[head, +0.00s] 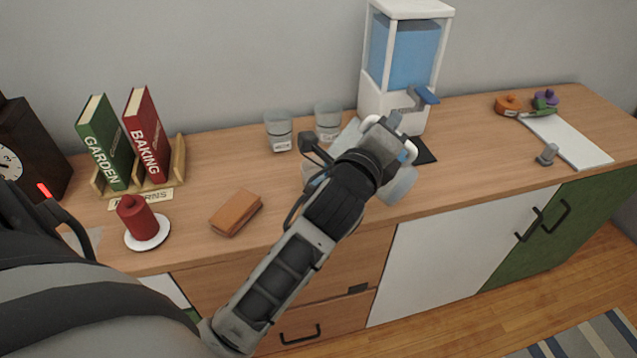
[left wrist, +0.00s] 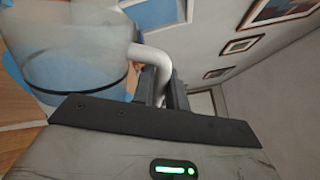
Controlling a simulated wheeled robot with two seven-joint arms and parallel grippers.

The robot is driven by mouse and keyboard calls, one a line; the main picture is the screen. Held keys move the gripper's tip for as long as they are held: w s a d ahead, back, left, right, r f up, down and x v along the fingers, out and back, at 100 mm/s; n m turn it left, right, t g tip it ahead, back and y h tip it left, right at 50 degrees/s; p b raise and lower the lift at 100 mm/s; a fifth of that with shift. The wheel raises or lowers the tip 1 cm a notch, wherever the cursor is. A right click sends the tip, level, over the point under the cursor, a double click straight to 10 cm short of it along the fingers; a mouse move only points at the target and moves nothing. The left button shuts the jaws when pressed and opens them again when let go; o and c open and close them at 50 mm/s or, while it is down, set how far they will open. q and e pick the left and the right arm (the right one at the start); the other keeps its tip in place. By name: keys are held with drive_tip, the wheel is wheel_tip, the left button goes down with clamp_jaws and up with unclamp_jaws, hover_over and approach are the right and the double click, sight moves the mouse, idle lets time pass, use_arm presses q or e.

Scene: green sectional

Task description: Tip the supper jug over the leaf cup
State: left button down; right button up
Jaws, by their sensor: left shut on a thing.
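My left gripper (head: 388,142) is shut on the white handle (left wrist: 153,62) of a translucent jug. The jug (head: 401,186) is mostly hidden behind the gripper in the head view. In the left wrist view the jug (left wrist: 70,60) fills the upper left, with blue showing through it and a dark band around it. Two clear cups with pale labels, one (head: 278,132) left and one (head: 328,121) right, stand behind the gripper. Their label marks are too small to read, so I cannot tell which is the leaf cup. Another clear shape (head: 309,170) is partly hidden by my arm.
A dispenser (head: 408,52) with blue liquid stands behind the gripper. Books (head: 105,140), a red candle (head: 138,216) and a brown wallet-like block (head: 236,212) are at left. A white board (head: 570,142) lies at right. The wooden top between dispenser and board is mostly clear.

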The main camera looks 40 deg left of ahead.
use_arm(q)
drive_tip(key=shift+r, duration=0.2)
drive_tip(key=shift+a+p, duration=0.15)
drive_tip(key=shift+p, duration=0.25)
drive_tip(key=shift+r, duration=0.1)
idle(0.3)
drive_tip(key=shift+a+r+n+p, duration=0.1)
drive_tip(key=shift+a+n+p, duration=0.05)
drive_tip(key=shift+n+p, duration=0.25)
drive_tip(key=shift+a+r+p, duration=0.15)
drive_tip(key=shift+p, duration=0.25)
idle(0.6)
drive_tip(key=shift+s+a+r+p, duration=0.1)
drive_tip(key=shift+r+p, duration=0.05)
drive_tip(key=shift+p, duration=0.15)
drive_tip(key=shift+n, duration=0.3)
